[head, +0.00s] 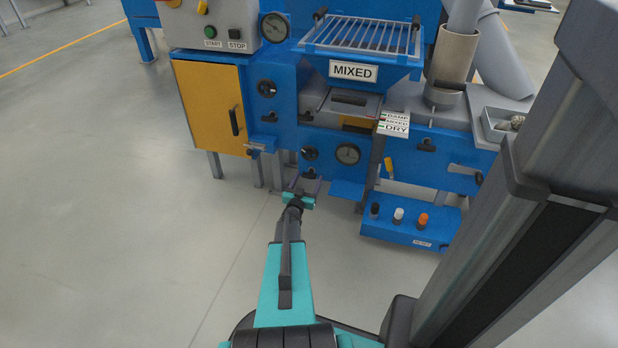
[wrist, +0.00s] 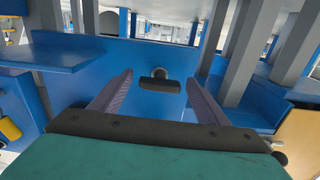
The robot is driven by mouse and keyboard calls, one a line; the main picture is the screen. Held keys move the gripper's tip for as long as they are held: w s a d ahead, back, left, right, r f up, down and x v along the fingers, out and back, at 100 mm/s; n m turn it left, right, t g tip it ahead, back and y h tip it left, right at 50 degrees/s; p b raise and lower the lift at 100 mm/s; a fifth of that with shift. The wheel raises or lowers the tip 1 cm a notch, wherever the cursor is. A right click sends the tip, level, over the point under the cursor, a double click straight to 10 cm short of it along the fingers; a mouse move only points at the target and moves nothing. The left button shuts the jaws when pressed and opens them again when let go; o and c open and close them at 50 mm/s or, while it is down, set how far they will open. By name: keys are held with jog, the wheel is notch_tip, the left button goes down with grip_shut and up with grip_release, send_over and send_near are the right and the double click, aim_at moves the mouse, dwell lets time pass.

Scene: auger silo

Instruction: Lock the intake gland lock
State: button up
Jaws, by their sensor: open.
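My gripper (head: 305,184) is open and empty, low in front of the blue machine in the head view. In the wrist view its two fingers (wrist: 160,77) stand apart, pointing at a blue panel. A black T-shaped handle (wrist: 158,81) on that panel shows between the fingertips, apart from both. It may be the intake gland lock, but no label on it can be read. In the head view the gripper largely hides this handle. A round black knob (head: 309,153) sits just above the gripper on the blue front.
The shelf also shows left in the wrist view (wrist: 60,56). The left floor is clear.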

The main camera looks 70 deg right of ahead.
jog(key=a+p, duration=0.2)
jog(key=a, duration=1)
jog(key=shift+s+a+p, duration=0.15)
jog(key=shift+s+p, duration=0.2)
jog(key=shift+p, duration=0.05)
